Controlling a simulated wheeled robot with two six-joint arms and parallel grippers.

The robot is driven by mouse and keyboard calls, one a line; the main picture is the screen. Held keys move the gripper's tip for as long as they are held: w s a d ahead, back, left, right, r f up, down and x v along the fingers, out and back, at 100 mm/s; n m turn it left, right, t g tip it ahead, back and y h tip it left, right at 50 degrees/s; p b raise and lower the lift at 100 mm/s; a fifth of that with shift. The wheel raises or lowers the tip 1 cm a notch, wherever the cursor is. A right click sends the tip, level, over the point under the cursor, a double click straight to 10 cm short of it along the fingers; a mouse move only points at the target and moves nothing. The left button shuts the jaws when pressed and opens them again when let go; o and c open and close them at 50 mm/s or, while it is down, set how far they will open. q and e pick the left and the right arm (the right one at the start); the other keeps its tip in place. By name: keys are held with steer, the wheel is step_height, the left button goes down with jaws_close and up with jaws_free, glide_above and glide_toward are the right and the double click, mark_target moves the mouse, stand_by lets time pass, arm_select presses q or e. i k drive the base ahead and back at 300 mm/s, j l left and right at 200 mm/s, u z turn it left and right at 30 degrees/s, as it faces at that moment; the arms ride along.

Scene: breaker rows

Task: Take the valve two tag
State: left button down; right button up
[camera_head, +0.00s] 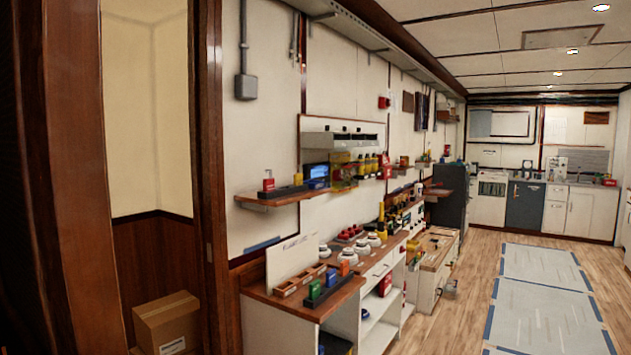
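I cannot make out which thing is the valve two tag. A red padlock-like piece (268,184) stands on the wall shelf (262,199) above. A white board with blurred handwriting (291,260) leans behind the counter pieces. Neither of my grippers is in view.
A wooden door frame (212,180) stands close at left, with a cardboard box (167,322) on the floor beyond it. White round items (374,240) crowd the counter. A blue-edged floor mat (545,300) lies on open floor at right. White cabinets (568,208) stand far back.

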mark_target(298, 177)
steer(key=i+l+u, duration=0.1)
steer(key=i+l, duration=0.3)
steer(key=l, duration=0.2)
steer(key=i+l+u, duration=0.25)
steer(key=i+l, duration=0.15)
steer(key=l, duration=0.25)
steer(key=i+l, duration=0.15)
steer(key=l, duration=0.2)
steer(key=i+l+u, duration=0.15)
steer(key=l, duration=0.2)
